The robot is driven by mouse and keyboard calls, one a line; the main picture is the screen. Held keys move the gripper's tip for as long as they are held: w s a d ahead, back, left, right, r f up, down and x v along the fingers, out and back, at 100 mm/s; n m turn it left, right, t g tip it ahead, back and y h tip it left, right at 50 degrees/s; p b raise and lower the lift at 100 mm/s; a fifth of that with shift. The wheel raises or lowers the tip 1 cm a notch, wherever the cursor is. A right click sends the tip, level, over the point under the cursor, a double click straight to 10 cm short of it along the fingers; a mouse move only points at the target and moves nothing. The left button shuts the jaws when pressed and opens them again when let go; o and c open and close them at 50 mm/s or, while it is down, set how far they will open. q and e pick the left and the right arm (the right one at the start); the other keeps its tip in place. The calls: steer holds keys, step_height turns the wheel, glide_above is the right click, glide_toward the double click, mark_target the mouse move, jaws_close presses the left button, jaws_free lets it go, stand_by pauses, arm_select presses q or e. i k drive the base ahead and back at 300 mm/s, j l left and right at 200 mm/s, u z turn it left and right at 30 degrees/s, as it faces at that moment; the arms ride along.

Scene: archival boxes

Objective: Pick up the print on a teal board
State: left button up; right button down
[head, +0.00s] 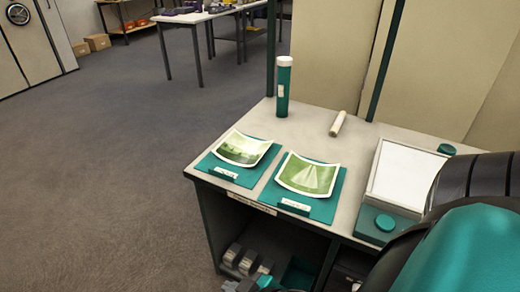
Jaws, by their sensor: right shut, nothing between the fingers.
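Two curled prints in green tones lie side by side on teal boards on the desk top. The left print (242,148) lies on the left teal board (215,172). The right print (308,175) lies on the right teal board (322,209). Each board has a small labelled block at its front edge. My right arm (465,245), teal and black, fills the lower right corner close to the camera. My left gripper is not in view.
A teal tube with a white cap (283,88) stands behind the boards. A white-topped box (403,180) and a round teal lid (385,223) are on the right. Floor at left is clear.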

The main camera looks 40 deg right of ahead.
mark_target(239, 159)
steer(key=i+j+z, duration=0.2)
steer(key=z, duration=0.3)
steer(key=i+j+z, duration=0.25)
steer(key=z, duration=0.25)
steer(key=i+j+z, duration=0.1)
steer(key=j+z, duration=0.4)
steer(key=i+j+z, duration=0.1)
steer(key=j+z, duration=0.2)
steer(key=z, duration=0.2)
